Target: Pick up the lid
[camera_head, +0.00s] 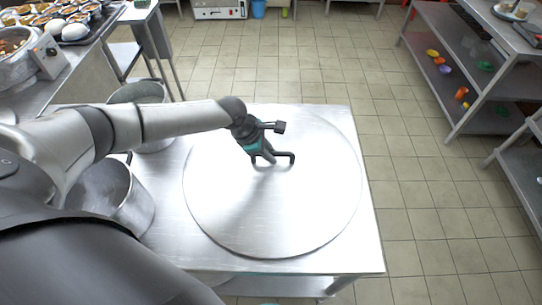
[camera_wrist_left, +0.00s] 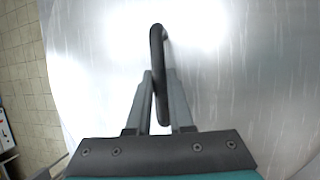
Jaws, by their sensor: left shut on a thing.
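The lid (camera_head: 272,220) is a large round silver disc with a dark loop handle (camera_head: 284,158) near its middle. It appears over the steel table (camera_head: 365,240); whether it rests on something or is raised, I cannot tell. My left gripper (camera_head: 262,158) is at the handle from above. In the left wrist view the fingers (camera_wrist_left: 160,95) are on both sides of the black handle (camera_wrist_left: 157,60), shut on it. The lid's bright surface (camera_wrist_left: 240,70) fills most of that view. My right gripper is in neither view.
A metal pot (camera_head: 138,205) stands on the table left of the lid, and another pot (camera_head: 155,143) stands behind it, partly hidden by my left arm. A steel shelf (camera_head: 470,60) stands at the right. Tiled floor (camera_head: 410,200) is clear between table and shelf.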

